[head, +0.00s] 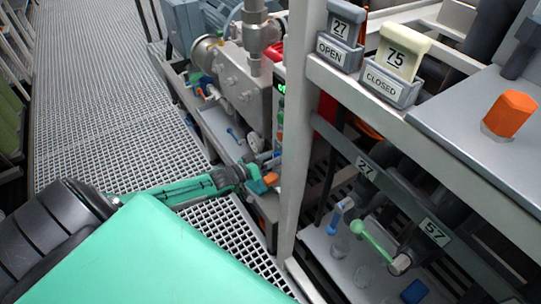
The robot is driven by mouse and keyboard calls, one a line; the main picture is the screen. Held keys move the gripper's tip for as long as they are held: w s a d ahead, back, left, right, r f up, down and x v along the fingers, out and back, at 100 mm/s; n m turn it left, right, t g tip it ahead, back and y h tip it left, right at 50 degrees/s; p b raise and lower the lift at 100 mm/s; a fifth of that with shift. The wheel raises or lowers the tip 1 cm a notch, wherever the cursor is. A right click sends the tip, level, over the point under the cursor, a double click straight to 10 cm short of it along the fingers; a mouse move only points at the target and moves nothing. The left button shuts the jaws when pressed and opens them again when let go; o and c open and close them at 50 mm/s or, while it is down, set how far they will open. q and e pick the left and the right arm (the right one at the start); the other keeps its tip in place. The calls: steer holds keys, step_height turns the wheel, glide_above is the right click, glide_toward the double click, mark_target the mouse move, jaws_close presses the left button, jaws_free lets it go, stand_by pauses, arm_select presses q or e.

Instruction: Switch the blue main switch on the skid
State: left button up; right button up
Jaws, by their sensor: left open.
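My left arm reaches in from the left, and its gripper (266,178) is at the front of the skid (212,122), just left of a pale upright post. The gripper is small here and partly lost against the skid's parts; it is open, and I cannot tell whether it touches anything. I cannot make out the blue main switch for certain; it may be hidden behind the gripper or the post. My right gripper is not in view.
The pale post (297,130) stands close to the gripper's right. Right of it is a rack with number plates, a green lever (372,242) and an orange knob (509,112) on a grey top. The grating floor (100,110) at left is clear.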

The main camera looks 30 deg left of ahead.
arm_select(q)
steer(key=shift+s, duration=0.1)
steer(key=v, duration=1.3)
steer(key=shift+s+p, duration=0.3)
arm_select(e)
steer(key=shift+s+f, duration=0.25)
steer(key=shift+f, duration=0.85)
arm_select(q)
steer(key=shift+a, duration=0.1)
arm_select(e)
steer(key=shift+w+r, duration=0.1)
